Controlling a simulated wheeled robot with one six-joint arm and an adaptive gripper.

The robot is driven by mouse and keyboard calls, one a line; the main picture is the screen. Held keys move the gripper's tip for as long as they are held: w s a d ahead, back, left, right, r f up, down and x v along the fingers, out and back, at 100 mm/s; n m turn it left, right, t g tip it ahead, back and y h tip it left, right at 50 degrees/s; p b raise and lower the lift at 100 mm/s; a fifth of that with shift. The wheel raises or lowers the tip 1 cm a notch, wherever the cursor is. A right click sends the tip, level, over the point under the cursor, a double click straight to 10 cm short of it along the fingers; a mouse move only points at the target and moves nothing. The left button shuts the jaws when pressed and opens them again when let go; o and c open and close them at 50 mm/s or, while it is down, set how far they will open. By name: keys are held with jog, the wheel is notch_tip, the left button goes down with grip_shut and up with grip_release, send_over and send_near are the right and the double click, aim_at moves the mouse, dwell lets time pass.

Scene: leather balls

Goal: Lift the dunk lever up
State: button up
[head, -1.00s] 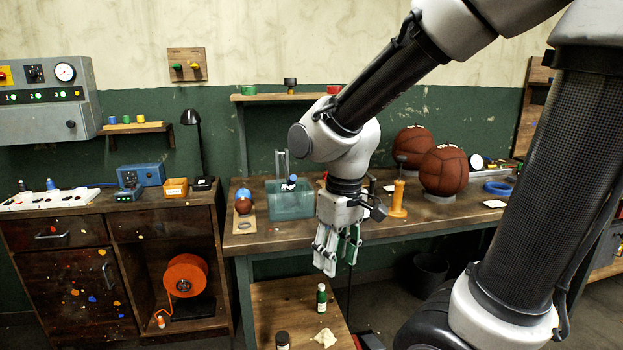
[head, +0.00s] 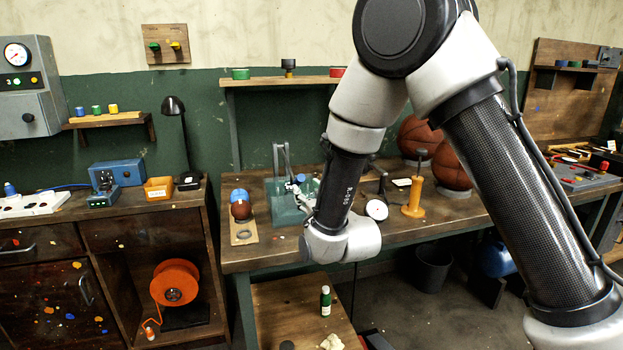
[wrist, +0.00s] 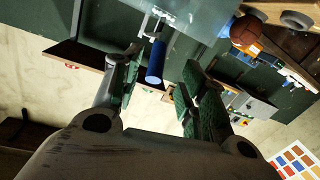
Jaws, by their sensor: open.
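The dunk lever shows a blue cylindrical handle (wrist: 155,62) on a metal bracket in the wrist view. The same handle (head: 300,178) is small and partly hidden by my gripper in the head view. It is at the teal translucent dunk tank (head: 284,208) on the workbench, which carries an upright metal frame (head: 281,156). My gripper (wrist: 162,72) is open, with its green-padded fingers on either side of the handle in the wrist picture. Gaps show between handle and fingers, and I cannot tell the depth between them. In the head view my wrist largely hides the fingers.
A board (head: 244,232) with a brown ball (head: 241,210) stands left of the tank. A white-faced round dial (head: 377,209) and an orange-handled tool (head: 415,192) stand right of my arm. Large leather balls (head: 451,166) sit behind. A green bottle (head: 326,300) stands on the lower surface.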

aim_at(299, 185)
jog(key=x, duration=0.5)
jog(key=r+x, duration=0.1)
jog(key=x, duration=0.1)
jog(key=shift+w, duration=0.45)
jog(key=shift+a, duration=0.1)
grip_shut()
